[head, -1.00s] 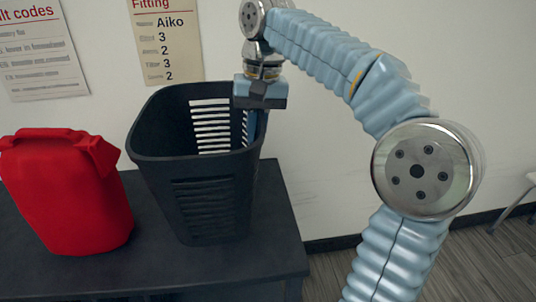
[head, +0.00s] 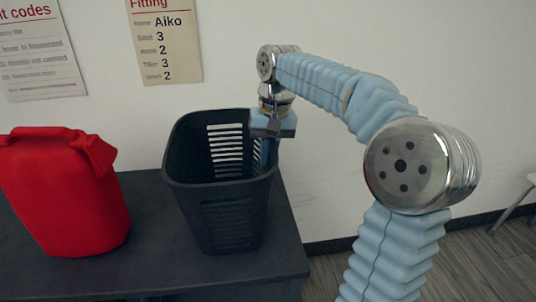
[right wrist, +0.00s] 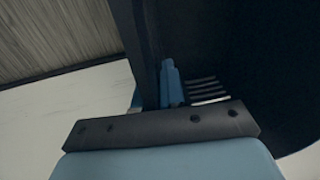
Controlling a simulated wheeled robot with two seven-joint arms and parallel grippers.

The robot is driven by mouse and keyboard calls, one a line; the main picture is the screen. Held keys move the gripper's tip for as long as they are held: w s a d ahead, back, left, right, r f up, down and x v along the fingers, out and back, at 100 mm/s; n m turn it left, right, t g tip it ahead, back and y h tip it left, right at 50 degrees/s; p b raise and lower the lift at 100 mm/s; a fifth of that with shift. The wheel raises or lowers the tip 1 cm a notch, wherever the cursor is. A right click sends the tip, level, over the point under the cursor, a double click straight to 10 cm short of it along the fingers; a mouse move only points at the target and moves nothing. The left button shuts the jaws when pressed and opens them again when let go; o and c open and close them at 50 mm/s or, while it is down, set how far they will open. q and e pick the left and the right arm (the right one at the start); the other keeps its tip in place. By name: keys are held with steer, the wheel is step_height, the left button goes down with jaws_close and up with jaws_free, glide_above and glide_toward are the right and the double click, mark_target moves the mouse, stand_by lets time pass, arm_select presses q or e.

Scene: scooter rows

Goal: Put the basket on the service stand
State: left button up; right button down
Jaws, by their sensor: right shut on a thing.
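The black basket (head: 228,215), with slotted walls, is upright over the right part of a dark table (head: 150,268); I cannot tell whether its bottom touches the top. My right gripper (head: 266,150) comes from above and is shut on the basket's right wall, near the rim. In the right wrist view the fingers (right wrist: 172,85) grip the dark basket wall (right wrist: 225,50), with its slots beside them. My left gripper is not in view. I cannot tell whether this dark table is the service stand.
A red jerrycan (head: 65,195) stands on the table left of the basket, with a gap between them. Two posters (head: 163,40) hang on the pale wall behind. The table's right edge is close to the basket. Open wooden floor (head: 480,265) lies to the right.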

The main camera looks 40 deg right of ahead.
steer(key=shift+f, duration=0.1)
steer(key=c, duration=1.2)
jaws_free()
steer(key=shift+c, duration=0.2)
step_height(320, 180, up, 12)
steer(key=d+p, duration=0.1)
steer(key=p, duration=0.2)
steer(key=shift+s, duration=0.35)
